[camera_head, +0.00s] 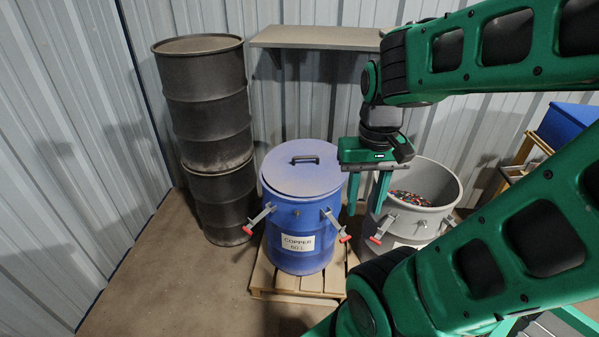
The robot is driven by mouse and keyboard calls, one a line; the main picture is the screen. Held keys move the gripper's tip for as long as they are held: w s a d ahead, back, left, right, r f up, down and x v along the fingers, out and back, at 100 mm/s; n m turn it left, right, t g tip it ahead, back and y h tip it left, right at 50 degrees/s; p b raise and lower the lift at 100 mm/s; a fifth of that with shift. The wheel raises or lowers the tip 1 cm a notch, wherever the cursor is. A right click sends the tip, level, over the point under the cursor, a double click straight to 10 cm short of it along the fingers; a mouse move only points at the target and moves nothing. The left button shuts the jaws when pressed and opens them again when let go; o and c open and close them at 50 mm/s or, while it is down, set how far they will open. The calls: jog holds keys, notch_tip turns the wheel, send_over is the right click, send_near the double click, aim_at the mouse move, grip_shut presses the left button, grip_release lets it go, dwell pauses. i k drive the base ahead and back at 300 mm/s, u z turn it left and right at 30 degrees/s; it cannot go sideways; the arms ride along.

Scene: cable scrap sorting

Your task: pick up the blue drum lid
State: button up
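The blue drum lid (289,176) lies on top of the blue drum (284,247), covering it. It has a dark handle (305,160) at its middle. The drum carries a white label reading "COPPER 60 L", and clamps with red tips hang out at its sides. My gripper (365,212) points down just right of the lid, over the gap between the blue drum and the grey drum. Its two green fingers are apart with nothing seen between them.
A grey open drum (451,207) holding colourful scrap stands at right, partly behind my arm. The blue drum stands on a wooden pallet (300,283). Two dark stacked drums (205,105) stand at left. A shelf (315,37) juts from the wall above. Floor at front left is clear.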

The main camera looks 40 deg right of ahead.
aim_at(298, 167)
jog(key=u, duration=0.65)
jog(key=k, duration=0.75)
jog(key=u, duration=0.85)
jog(key=k, duration=0.5)
jog(key=z, duration=0.05)
jog(key=i, duration=0.85)
jog(key=z, duration=1.15)
jog(key=i, duration=0.95)
jog(key=z, duration=1.2)
jog(key=i, duration=0.65)
jog(key=z, duration=0.5)
